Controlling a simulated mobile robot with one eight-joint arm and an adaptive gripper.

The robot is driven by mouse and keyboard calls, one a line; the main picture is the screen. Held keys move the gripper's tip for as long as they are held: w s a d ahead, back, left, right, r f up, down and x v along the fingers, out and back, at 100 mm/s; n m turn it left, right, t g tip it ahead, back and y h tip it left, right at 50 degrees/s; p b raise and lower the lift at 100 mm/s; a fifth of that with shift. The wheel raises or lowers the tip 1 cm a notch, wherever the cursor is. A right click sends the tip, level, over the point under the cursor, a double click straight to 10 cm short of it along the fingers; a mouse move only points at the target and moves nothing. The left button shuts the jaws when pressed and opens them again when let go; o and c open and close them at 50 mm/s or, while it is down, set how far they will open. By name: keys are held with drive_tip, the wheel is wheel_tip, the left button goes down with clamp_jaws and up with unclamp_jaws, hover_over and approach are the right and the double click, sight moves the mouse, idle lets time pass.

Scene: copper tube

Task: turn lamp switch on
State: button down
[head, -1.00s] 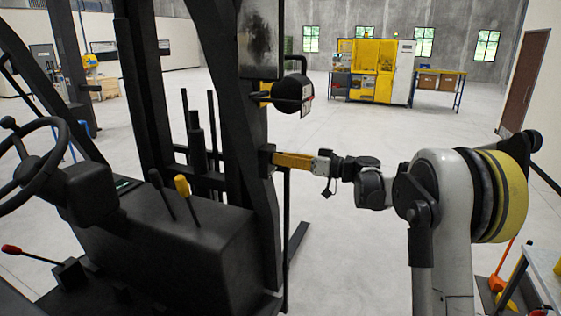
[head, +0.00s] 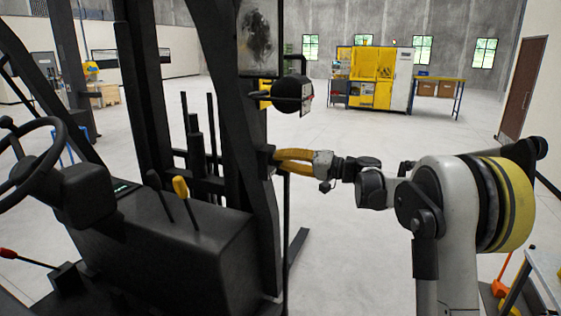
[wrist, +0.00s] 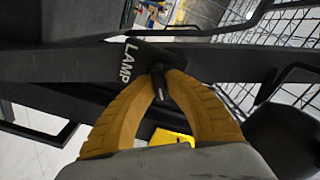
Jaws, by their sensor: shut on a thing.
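The lamp switch (wrist: 158,82) is a small dark lever with a pale tip, on a black plate (wrist: 145,58) lettered LAMP on the forklift's dark post. My gripper (wrist: 159,76) has two yellow ribbed fingers, closed around the lever with their tips pinching it near the plate. In the head view my gripper (head: 275,161) reaches left to the post, and its tips meet the small black box there. The lever is hidden in that view. The black round lamp (head: 290,93) is mounted on the post above my gripper.
The forklift post (head: 238,130) and dark console (head: 185,235) stand left of my arm. A steering wheel (head: 62,160) is at far left. A yellow machine (head: 372,72) stands far back. Open floor lies behind my gripper. A bench (head: 545,275) is at lower right.

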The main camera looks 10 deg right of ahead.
drive_tip(key=shift+m, duration=0.3)
drive_tip(key=c, duration=1.4)
unclamp_jaws()
drive_tip(key=v, duration=1.2)
drive_tip(key=shift+a, duration=0.1)
